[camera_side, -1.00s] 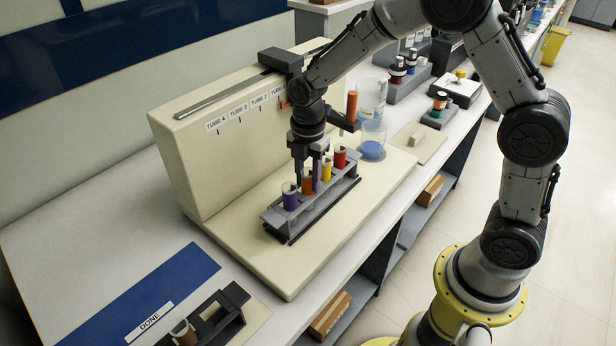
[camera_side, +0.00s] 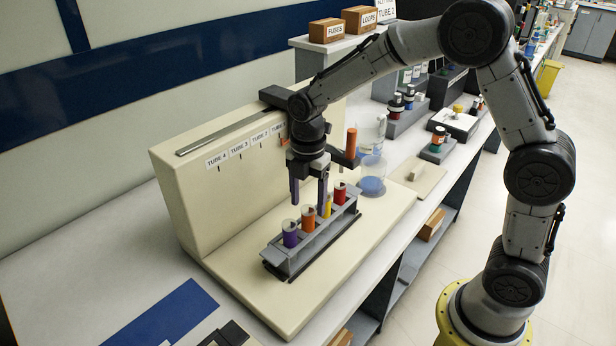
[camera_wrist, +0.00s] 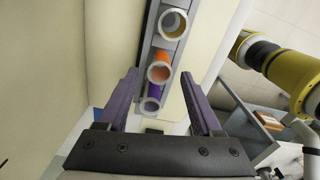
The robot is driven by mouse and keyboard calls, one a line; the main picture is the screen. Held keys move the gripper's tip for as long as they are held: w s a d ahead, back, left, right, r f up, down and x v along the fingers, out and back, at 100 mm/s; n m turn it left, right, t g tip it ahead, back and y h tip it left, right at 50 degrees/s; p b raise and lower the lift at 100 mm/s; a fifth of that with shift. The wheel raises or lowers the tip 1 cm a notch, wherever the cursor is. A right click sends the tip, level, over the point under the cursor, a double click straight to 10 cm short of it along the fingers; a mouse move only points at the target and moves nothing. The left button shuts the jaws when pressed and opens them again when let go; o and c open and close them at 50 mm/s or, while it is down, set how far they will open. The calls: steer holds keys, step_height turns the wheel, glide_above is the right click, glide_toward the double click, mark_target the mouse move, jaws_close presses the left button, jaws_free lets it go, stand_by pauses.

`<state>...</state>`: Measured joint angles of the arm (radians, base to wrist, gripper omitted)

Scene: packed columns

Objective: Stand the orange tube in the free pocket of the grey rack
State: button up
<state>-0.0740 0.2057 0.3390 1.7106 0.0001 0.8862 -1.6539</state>
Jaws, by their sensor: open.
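The grey rack (camera_side: 330,240) stands on the cream bench fixture with a row of tubes in it. The orange tube (camera_side: 308,219) stands upright in the rack between the purple tube (camera_side: 290,234) and the yellow tube (camera_side: 327,206); the red tube (camera_side: 340,193) is at the far end. My gripper (camera_side: 309,199) is open and empty above the rack, its fingertips over the tube row. The wrist view shows the orange tube (camera_wrist: 159,70) between the spread fingers, below them, with the purple and yellow tubes in line. The red tube is out of that view.
The fixture's upright wall (camera_side: 215,195) with tube labels stands close behind the rack. The bench left of the fixture has clear room.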

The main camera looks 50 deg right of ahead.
step_height(320, 180, up, 7)
steer(key=s+d+r+m+t, duration=0.1)
steer(key=s+r+m+t, duration=0.1)
steer(key=s+r+m, duration=0.3)
steer(key=s+d+r+m+t, duration=0.1)
steer(key=s+r+m, duration=0.2)
steer(key=s+m, duration=0.3)
steer(key=s+d+f+m+t, duration=0.1)
steer(key=s+f+m+t, duration=0.1)
steer(key=s+m, duration=0.6)
steer(key=s, duration=0.4)
steer(key=shift+s+m+t, duration=0.3)
steer(key=shift+m, duration=0.1)
